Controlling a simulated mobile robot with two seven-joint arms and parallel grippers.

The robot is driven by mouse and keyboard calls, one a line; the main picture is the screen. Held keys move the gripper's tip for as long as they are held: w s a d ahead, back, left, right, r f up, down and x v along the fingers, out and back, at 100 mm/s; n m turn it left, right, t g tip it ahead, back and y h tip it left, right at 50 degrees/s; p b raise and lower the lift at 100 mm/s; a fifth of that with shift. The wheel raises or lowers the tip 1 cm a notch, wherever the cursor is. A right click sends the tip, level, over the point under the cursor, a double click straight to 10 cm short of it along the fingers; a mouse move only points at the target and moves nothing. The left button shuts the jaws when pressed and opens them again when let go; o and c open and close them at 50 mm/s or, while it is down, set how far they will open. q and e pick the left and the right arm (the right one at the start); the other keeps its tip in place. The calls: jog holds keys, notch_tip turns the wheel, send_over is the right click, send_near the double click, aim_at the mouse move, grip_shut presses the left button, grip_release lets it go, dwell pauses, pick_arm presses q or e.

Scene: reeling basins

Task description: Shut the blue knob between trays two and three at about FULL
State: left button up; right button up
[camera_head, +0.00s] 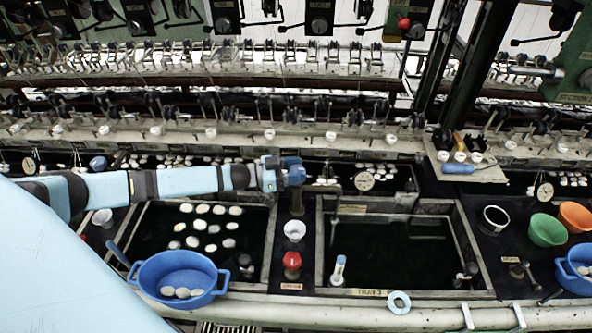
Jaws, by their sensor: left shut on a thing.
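The blue knob (294,172) stands at the back of the dark divider between two water trays. My left gripper (280,174) reaches it from the left and is shut on it; the jaws partly hide the knob, and I cannot read its setting. The tray on the left (133,221) holds dark water with several white cocoons. The tray on the right (319,240) holds dark water and no cocoon cluster shows in it. My right gripper is not in view.
A blue basin (178,270) with cocoons sits at front left. Green (547,230) and orange (575,216) bowls stand at right. Reeling machinery crosses the back.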

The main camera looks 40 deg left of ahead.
pick_arm(q)
jog(key=shift+w+a+f+m+g+h+b, duration=0.1)
jog(key=shift+f+m+g+h+b, duration=0.05)
jog(key=shift+m+g+h+b, duration=0.85)
jog(key=m+g+h+b, duration=0.2)
jog(key=m+g+b, duration=0.1)
jog(key=g, duration=0.1)
jog(key=shift+g, duration=0.4)
jog(key=m+g+h+b, duration=0.1)
jog(key=m+g+b, duration=0.1)
jog(key=g, duration=0.2)
jog(key=shift+m+b, duration=0.4)
jog(key=shift+m+g+b, duration=0.5)
jog(key=shift+m+g, duration=0.1)
jog(key=shift+g, duration=0.5)
jog(key=shift+r, duration=0.2)
jog(key=o, duration=0.9)
